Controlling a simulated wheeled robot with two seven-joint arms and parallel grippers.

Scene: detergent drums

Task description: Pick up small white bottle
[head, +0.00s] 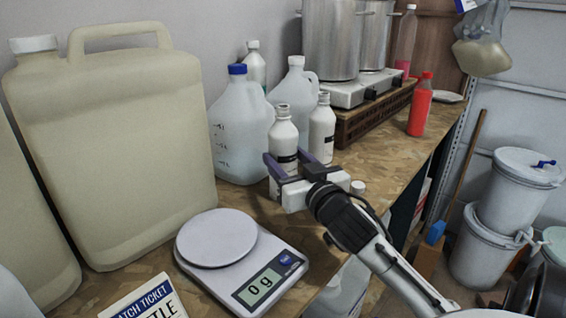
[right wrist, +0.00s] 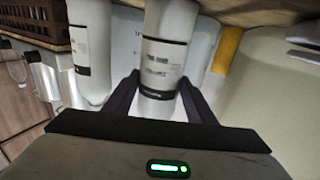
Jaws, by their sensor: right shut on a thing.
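Two small white bottles with dark label bands stand side by side on the wooden bench. My right gripper (head: 290,178) is at the nearer small white bottle (head: 283,134), low on its body. In the right wrist view the dark fingers (right wrist: 160,98) sit on both sides of this bottle (right wrist: 165,55), shut on it. It looks upright, and its lower part is hidden by my gripper in the head view. I cannot tell whether it touches the bench. The other small white bottle (head: 321,130) stands just behind and to the right; it also shows in the right wrist view (right wrist: 90,50). My left gripper is not in view.
A blue-capped jug (head: 240,130) stands close left of the held bottle. A large beige canister (head: 120,140) and a scale (head: 270,285) reading 0 g are further left. A stove with pots (head: 331,40) and a red bottle (head: 419,108) stand behind right.

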